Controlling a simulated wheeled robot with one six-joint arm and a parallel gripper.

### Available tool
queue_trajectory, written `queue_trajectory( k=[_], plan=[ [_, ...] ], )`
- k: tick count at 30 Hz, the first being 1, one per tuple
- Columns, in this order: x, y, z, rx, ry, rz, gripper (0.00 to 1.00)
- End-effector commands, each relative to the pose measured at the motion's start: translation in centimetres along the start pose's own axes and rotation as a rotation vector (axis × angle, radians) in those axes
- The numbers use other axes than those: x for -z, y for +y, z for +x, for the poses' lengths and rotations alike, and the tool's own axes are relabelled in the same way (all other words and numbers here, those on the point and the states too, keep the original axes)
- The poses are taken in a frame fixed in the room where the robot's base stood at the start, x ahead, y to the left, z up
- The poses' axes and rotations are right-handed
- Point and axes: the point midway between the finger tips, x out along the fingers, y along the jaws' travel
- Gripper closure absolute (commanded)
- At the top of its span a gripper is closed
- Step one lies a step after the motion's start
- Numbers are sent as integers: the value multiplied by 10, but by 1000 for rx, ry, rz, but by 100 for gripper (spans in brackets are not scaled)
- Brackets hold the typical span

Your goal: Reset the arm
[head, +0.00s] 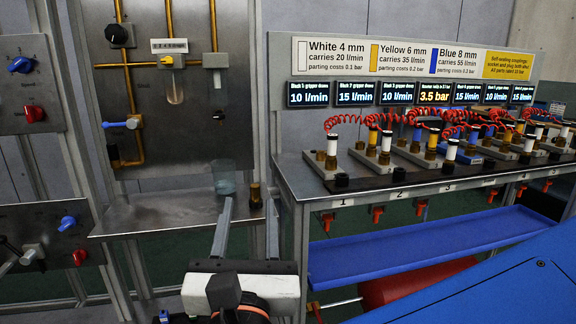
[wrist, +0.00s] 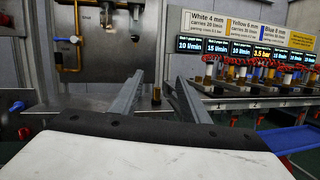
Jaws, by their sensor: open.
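My gripper (head: 250,222) is open, with its two long grey fingers apart and nothing between them. In the head view it stands in front of the metal shelf, pointing away from me. In the wrist view my gripper (wrist: 153,93) shows both fingers spread, and a small brass fitting (wrist: 156,95) appears in the gap beyond them. In the head view the brass fitting (head: 255,195) stands upright on the shelf, and I see no contact with the fingers.
At right, a bench (head: 290,180) carries several couplings with red coiled hoses under lit displays. A blue tray (head: 420,245) and a red cylinder (head: 405,283) are below.

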Motion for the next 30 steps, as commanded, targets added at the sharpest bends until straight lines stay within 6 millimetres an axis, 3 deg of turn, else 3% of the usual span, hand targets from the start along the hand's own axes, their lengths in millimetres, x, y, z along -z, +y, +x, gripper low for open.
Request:
queue_trajectory(
  k=[9, 14, 22, 30],
  plan=[
    [42, -94, 42, 251, 164, 115, 58],
    [65, -146, 50, 398, 245, 203, 58],
    [99, -227, 46, 652, 350, 384, 58],
    [129, -294, 22, 908, 413, 600, 58]
  ],
)
